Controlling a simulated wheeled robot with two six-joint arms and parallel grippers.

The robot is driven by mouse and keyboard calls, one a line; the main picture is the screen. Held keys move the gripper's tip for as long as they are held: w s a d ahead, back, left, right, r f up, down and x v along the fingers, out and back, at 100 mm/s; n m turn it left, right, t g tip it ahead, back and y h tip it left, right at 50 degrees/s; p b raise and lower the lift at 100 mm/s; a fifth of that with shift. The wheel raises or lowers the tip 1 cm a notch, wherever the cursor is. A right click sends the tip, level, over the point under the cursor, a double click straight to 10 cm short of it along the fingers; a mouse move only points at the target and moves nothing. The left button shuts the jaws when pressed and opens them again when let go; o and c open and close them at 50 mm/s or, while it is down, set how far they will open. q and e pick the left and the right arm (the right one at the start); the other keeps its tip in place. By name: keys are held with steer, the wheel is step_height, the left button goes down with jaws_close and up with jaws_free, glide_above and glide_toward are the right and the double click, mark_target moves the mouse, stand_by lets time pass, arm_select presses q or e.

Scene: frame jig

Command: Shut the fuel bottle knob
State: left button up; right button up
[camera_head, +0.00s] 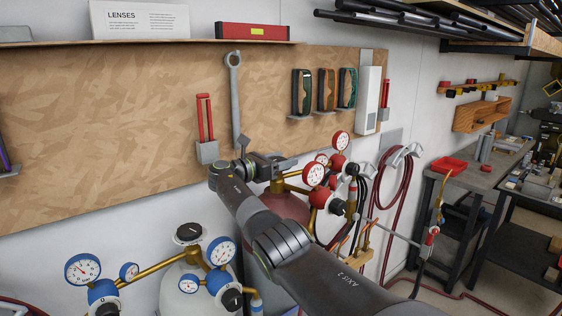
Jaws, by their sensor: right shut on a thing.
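The fuel bottle is the dark red cylinder (285,207) in the middle of the head view, with red-rimmed gauges (314,174) and brass fittings at its top right. My right arm crosses in front of it from the lower right. My right gripper (272,164) is at the top of this bottle, shut on the knob there. The knob itself is hidden by the gripper, so how far it is turned cannot be seen. My left gripper is not in view.
A pale bottle with a black knob (188,233) and blue gauges (222,251) stands at the lower left. A wooden tool board (100,120) is behind. Hung hoses (394,190) and a torch (432,236) are at the right, before a workbench (462,180).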

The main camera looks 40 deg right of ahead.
steer(key=o, duration=1)
steer(key=shift+a, duration=0.1)
steer(key=shift+s+a+b, duration=0.15)
steer(key=shift+a+b, duration=1.2)
steer(key=shift+a, duration=3)
steer(key=shift+s+a+b, duration=0.15)
steer(key=shift+a+b, duration=1.2)
steer(key=shift+a, duration=2.95)
